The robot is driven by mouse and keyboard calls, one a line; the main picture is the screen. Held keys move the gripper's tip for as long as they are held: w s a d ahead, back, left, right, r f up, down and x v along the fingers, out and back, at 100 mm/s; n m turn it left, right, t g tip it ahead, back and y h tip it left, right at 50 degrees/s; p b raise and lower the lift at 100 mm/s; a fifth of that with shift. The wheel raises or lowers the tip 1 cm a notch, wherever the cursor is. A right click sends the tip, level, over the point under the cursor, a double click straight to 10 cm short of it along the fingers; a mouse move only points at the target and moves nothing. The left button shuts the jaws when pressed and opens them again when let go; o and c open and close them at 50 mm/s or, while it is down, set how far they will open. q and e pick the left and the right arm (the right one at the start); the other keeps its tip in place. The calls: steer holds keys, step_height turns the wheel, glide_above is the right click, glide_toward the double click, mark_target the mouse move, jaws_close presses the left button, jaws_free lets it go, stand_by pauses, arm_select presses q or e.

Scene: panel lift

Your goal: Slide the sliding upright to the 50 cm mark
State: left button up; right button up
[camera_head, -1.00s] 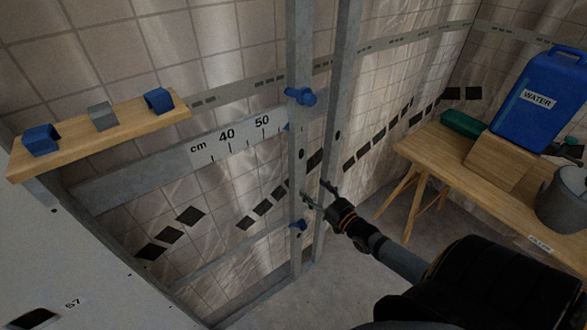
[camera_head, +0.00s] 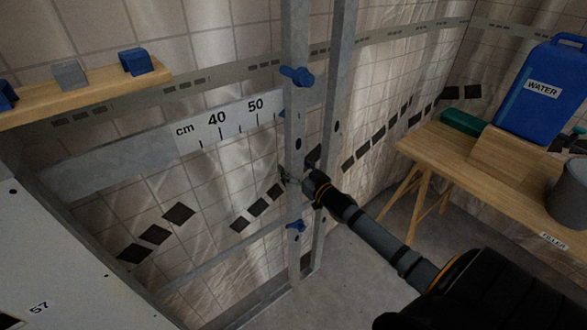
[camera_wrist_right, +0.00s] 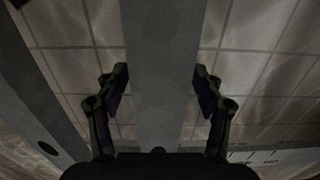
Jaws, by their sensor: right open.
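The sliding upright (camera_head: 296,128) is a grey metal post with blue knobs (camera_head: 297,75) near its upper part and lower down. It stands to the right of the 50 mark on the cm scale (camera_head: 222,122). My right gripper (camera_head: 296,179) is at the upright below the scale's height. In the right wrist view the upright (camera_wrist_right: 165,75) runs between the two open fingers of the gripper (camera_wrist_right: 161,88), one on each side. Whether either finger touches it I cannot tell. My left gripper is not in view.
A second grey post (camera_head: 334,120) stands just right of the upright. A wooden shelf (camera_head: 90,98) with blue and grey blocks is at upper left. A wooden table (camera_head: 440,155) with a blue water can (camera_head: 540,95) is at right. A pale panel (camera_head: 60,260) fills the lower left.

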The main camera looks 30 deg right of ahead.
steer(key=c, duration=0.4)
jaws_close()
steer(key=a+b, duration=0.1)
steer(key=a, duration=0.3)
steer(key=a+b, duration=0.1)
steer(key=a, duration=0.1)
steer(key=shift+s+b, duration=0.25)
steer(key=shift+b, duration=0.1)
steer(key=shift+d, duration=0.1)
